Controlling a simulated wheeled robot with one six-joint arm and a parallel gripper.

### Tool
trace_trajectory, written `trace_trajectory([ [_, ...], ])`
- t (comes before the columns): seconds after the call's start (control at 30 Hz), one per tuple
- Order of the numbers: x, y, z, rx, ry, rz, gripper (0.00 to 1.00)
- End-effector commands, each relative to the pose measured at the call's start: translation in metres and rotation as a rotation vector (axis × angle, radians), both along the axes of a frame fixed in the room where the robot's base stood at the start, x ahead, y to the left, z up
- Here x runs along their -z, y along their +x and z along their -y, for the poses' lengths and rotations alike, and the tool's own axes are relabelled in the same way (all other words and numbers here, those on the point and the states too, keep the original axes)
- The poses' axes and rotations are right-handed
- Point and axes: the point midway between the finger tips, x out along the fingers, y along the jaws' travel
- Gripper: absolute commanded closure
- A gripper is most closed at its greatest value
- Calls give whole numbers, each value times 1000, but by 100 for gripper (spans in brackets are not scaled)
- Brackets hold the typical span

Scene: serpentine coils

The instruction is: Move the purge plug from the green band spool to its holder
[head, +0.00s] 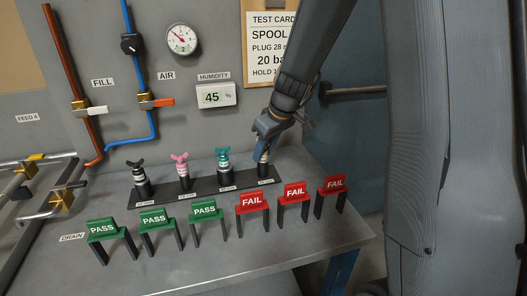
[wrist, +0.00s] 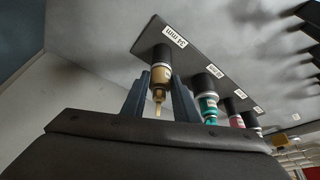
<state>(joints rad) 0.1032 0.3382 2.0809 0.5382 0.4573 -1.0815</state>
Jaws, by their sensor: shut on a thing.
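My gripper (head: 265,150) is at the right end of a dark rack strip (head: 225,189) on the bench. In the wrist view my gripper (wrist: 158,86) is shut on a gold plug (wrist: 161,74), one finger on each side. The gold plug is in line with a black post (wrist: 162,52) at the strip's end; whether it is fully seated I cannot tell. Teal (head: 223,159), pink (head: 181,164) and black (head: 137,170) plugs stand upright on the other posts. I cannot make out a green band spool in either view.
Green PASS stands (head: 153,218) and red FAIL stands (head: 252,201) line the bench front. Pipes with valves (head: 148,101), a gauge (head: 181,39) and a humidity display (head: 215,96) are on the wall behind. Bare bench lies in front of the stands.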

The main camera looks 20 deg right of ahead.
Motion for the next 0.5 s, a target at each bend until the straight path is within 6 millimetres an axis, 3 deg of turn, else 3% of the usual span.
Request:
trace_trajectory([
  [0.03,3,-1,0,0,0,-5,100],
  [0.07,3,-1,0,0,0,-5,70],
  [0.17,3,-1,0,0,0,-5,53],
  [0.5,0,-1,0,0,-1,-3,51],
])
